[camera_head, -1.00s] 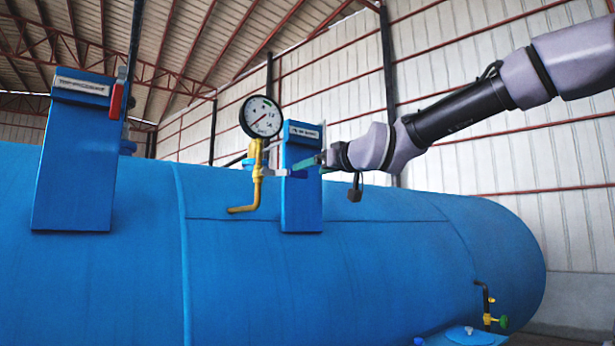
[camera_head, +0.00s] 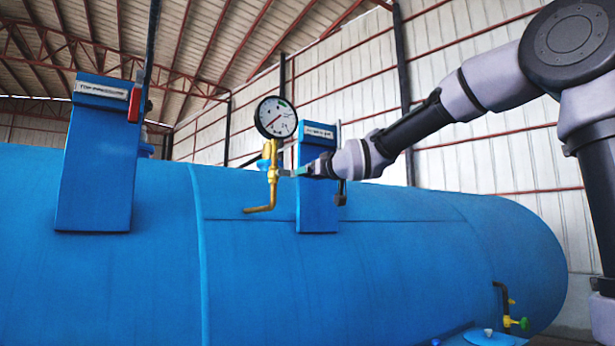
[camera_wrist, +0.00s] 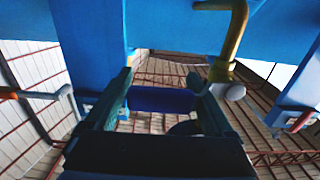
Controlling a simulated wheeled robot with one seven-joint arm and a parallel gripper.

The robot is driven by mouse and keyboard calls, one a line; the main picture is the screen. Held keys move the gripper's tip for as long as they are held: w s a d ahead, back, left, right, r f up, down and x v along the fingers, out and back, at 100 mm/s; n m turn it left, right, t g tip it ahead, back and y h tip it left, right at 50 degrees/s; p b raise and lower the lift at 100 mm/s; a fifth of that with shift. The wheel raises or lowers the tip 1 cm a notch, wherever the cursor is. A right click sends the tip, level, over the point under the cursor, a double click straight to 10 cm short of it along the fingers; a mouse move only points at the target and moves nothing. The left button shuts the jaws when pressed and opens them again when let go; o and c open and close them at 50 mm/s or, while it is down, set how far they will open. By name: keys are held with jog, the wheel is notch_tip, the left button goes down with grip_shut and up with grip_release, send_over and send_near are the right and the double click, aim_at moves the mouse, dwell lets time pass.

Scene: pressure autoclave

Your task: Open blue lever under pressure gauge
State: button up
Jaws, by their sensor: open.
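The round white pressure gauge (camera_head: 276,118) stands on a yellow valve and bent pipe (camera_head: 266,190) above the blue tank. My gripper (camera_head: 293,172) reaches in from the right, just right of the yellow valve below the gauge. In the wrist view my gripper (camera_wrist: 160,80) is open, with its two greenish fingers apart. A dark blue bar (camera_wrist: 162,100), apparently the blue lever, shows between the fingers; I cannot tell whether they touch it. The yellow pipe (camera_wrist: 238,35) is close beside the right finger there. In the head view the lever is too small to make out.
A tall blue post (camera_head: 98,165) with a red handle (camera_head: 134,105) stands left of the gauge. A second blue post (camera_head: 317,205) stands close behind my gripper. The blue tank (camera_head: 380,260) fills the space below. Green valve (camera_head: 519,323) sits low at right.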

grip_shut()
